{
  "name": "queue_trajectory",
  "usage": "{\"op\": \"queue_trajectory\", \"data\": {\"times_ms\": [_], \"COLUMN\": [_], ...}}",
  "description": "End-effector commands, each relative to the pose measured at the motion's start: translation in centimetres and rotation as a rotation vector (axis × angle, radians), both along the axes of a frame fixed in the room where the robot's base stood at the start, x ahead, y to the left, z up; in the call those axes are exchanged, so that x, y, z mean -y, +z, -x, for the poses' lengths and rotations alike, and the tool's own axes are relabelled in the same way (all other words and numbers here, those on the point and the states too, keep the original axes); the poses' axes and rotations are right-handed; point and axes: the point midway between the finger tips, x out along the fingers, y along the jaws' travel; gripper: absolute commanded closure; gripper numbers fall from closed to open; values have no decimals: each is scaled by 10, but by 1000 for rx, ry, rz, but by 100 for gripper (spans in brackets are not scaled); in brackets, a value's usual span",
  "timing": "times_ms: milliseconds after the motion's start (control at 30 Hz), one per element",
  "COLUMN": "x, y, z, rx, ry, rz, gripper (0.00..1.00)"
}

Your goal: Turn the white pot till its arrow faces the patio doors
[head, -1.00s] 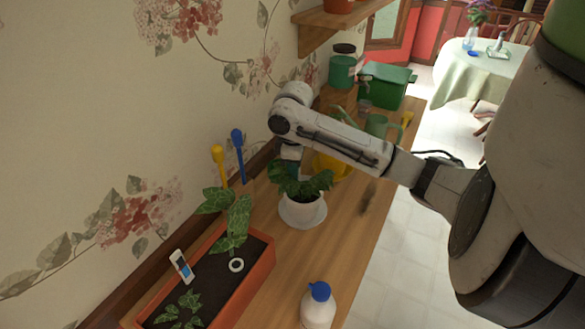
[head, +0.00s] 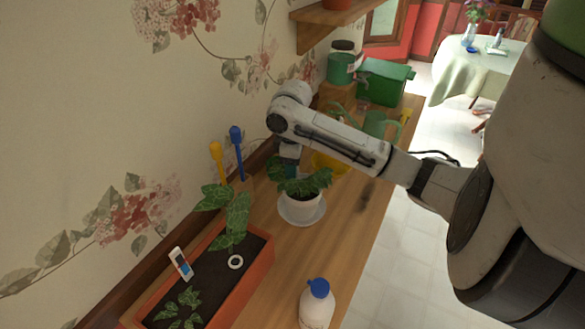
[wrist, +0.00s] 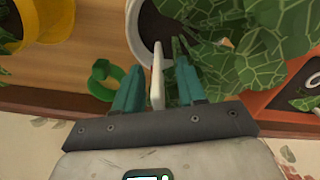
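The white pot (head: 299,207) holds a leafy plant and stands upright on a pale saucer (head: 302,223) on the wooden counter. No arrow can be made out on it. In the head view my gripper is mostly hidden behind the plant, at the pot's wall side. In the wrist view my gripper (wrist: 160,84) has its two teal fingers on either side of a thin white piece (wrist: 157,76) that sticks out beside the pot's rim (wrist: 134,32). Gaps show between the fingers and this piece. The patio doors are not recognisable in view.
An orange planter (head: 255,283) with plants stands in front left, and a white bottle with a blue cap (head: 317,305) at the front. A yellow pot (head: 330,163), a watering can (head: 376,124) and a green bin (head: 384,82) stand behind. The wall is close on the left.

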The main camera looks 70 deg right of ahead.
Motion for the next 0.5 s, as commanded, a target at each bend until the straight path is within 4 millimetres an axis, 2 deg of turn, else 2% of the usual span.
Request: {"op": "queue_trajectory", "data": {"times_ms": [300, 500], "x": [0, 0], "y": [2, 27], "z": [0, -1], "rx": [0, 2], "ry": [1, 3], "rz": [-1, 1], "gripper": [57, 57]}}
